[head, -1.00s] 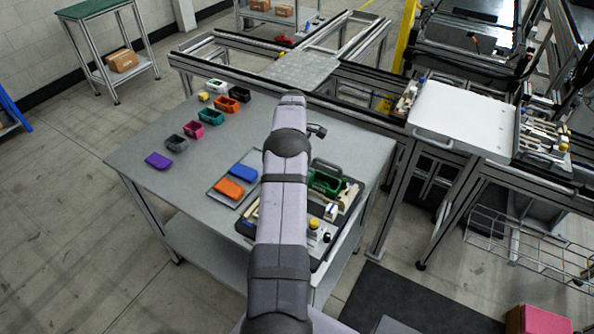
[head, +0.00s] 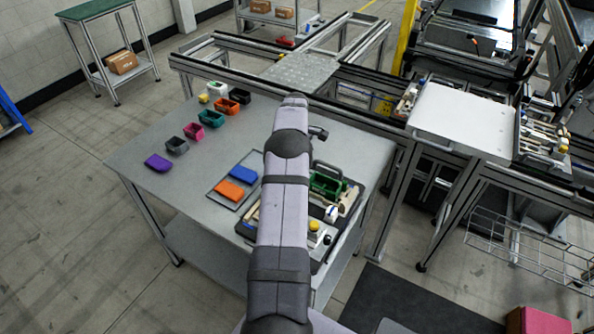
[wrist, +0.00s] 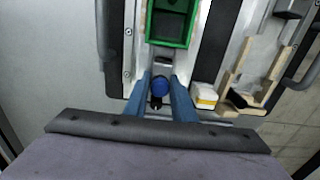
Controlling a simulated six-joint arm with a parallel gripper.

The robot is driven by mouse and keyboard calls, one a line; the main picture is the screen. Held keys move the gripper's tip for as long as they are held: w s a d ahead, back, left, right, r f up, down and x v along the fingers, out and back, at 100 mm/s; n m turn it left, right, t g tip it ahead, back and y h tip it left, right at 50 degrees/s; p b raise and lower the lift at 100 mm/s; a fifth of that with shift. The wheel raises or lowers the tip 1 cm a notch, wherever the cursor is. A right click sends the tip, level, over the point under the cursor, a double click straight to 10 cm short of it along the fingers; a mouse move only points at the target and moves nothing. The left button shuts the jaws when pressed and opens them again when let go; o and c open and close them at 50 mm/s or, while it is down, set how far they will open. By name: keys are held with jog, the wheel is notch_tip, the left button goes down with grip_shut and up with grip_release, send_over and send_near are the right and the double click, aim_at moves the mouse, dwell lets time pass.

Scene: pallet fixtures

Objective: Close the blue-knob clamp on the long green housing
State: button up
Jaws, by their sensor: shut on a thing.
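The green housing (wrist: 172,22) shows at the top of the wrist view, in a fixture on the dark pallet. It also shows in the head view (head: 325,184), just right of my arm. The blue knob (wrist: 158,88) of the clamp is just below the housing in the wrist view. My gripper (wrist: 161,86) has one blue finger on each side of the knob and is shut on it. The clamp's lever and its contact with the housing are mostly hidden. In the head view my arm hides the gripper and the knob.
A white block (wrist: 205,97) and a beige fixture (wrist: 245,85) stand right of my fingers. A tray with a blue part (head: 243,173) and an orange part (head: 230,190) lies left of my arm. Several coloured bins line the table's far left.

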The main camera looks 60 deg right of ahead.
jog(key=shift+s, duration=1)
jog(key=o, duration=0.8)
jog(key=shift+r, duration=0.15)
jog(key=shift+r+p, duration=2.65)
jog(key=shift+r, duration=1.25)
